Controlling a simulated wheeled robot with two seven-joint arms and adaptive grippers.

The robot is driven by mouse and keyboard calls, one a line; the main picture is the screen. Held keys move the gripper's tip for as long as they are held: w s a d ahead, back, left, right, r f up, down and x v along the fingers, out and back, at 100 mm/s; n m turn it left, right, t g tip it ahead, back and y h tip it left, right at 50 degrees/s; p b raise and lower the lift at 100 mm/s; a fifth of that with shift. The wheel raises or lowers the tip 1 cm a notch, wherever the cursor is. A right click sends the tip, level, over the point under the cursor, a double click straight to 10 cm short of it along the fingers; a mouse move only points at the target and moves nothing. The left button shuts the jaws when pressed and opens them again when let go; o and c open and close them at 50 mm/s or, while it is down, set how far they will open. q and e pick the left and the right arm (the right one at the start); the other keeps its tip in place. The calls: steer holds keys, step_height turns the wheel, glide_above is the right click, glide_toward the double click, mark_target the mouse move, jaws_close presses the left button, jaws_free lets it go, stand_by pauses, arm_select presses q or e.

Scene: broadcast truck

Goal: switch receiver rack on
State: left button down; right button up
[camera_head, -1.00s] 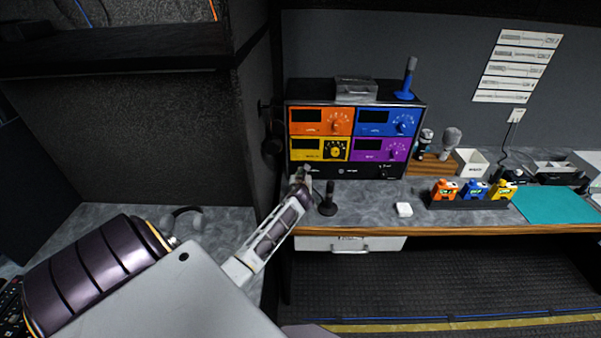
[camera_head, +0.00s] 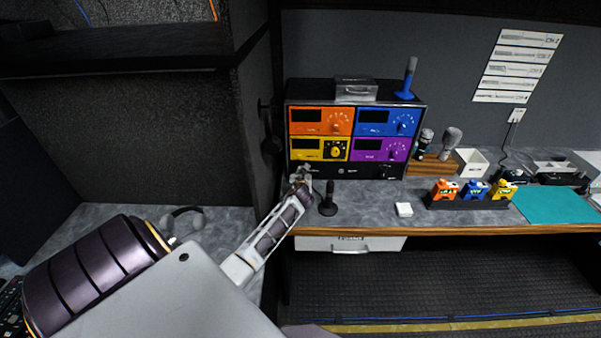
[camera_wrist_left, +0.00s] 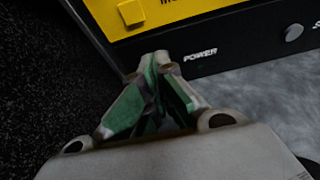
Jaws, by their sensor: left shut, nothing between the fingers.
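The receiver rack (camera_head: 348,172) is a black case on the back of the desk. It holds an orange, a blue, a yellow (camera_head: 305,149) and a purple unit. Its black bottom strip bears the word POWER (camera_wrist_left: 200,55) in the left wrist view, under the yellow unit. My left gripper (camera_head: 306,171) is at the lower left of the rack front. In the left wrist view its shut, empty fingers (camera_wrist_left: 160,62) overlap the strip just left of that word. No power switch shows; the fingertips may hide it. I cannot tell whether they touch the strip. My right gripper is out of view.
A black stand (camera_head: 327,203) is on the desk just right of my left gripper. A white block (camera_head: 404,209) and a holder with orange, blue and yellow items (camera_head: 473,190) are further right.

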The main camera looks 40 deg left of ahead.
arm_select(q)
steer(key=shift+w+a, duration=0.25)
steer(key=shift+w, duration=0.05)
stand_by(0.5)
steer(key=shift+b+x, duration=0.3)
steer(key=shift+x, duration=0.45)
stand_by(1.3)
steer(key=shift+s+f, duration=0.1)
steer(key=shift+f, duration=0.05)
steer(key=shift+s+d+p, duration=0.2)
steer(key=shift+s+p, duration=0.05)
steer(key=shift+p, duration=0.25)
steer(key=shift+s+d+r+p, duration=0.45)
steer(key=shift+s+p, duration=0.05)
steer(key=shift+p, duration=0.3)
steer(key=shift+p+v, duration=0.6)
steer(key=shift+v, duration=0.4)
steer(key=shift+s+d, duration=0.1)
steer(key=shift+d, duration=0.05)
steer(key=shift+v, duration=1.1)
